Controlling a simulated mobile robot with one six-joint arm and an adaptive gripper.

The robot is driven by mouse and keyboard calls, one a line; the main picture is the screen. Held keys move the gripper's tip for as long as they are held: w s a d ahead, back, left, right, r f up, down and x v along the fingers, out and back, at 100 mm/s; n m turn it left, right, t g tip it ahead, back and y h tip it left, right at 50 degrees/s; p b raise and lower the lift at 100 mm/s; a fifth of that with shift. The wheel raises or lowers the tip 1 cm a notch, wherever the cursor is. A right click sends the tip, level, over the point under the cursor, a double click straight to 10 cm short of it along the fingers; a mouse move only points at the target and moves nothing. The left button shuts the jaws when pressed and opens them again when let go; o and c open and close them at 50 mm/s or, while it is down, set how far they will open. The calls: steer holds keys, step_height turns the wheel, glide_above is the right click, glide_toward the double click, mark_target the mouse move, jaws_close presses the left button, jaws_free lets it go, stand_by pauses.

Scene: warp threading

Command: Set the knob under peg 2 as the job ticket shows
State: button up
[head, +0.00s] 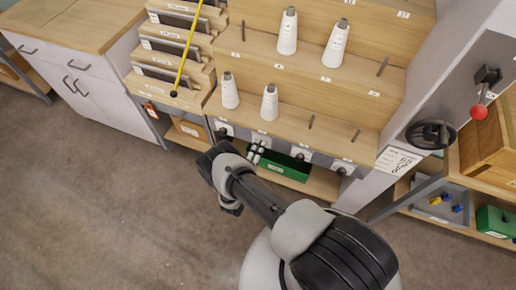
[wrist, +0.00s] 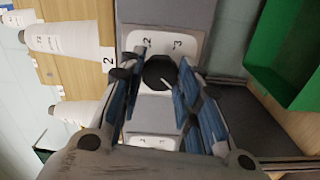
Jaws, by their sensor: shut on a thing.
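In the wrist view, a dark knob (wrist: 158,72) sits on a white dial plate (wrist: 163,42) with the numbers 2 and 3 at its upper edge. A short white mark on the knob points toward the lower right of the picture. A label reading 2 (wrist: 107,60) is on the shelf edge to its left. My gripper (wrist: 156,88) has its blue-padded fingers on both sides of the knob, shut on it. In the head view my gripper (head: 256,154) is at the row of knobs, hiding part of that dial. The job ticket (head: 398,160) hangs at the right; its writing is too small to read.
White thread cones (head: 288,32) stand on the stepped wooden rack. Other knobs (head: 301,154) line its lower front. A green bin (head: 284,166) is below, right of my gripper; it also shows in the wrist view (wrist: 283,55). A black handwheel (head: 431,135) is at the right.

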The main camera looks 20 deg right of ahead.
steer(key=shift+m, duration=1.7)
steer(key=o, duration=1.1)
steer(key=v, duration=1.2)
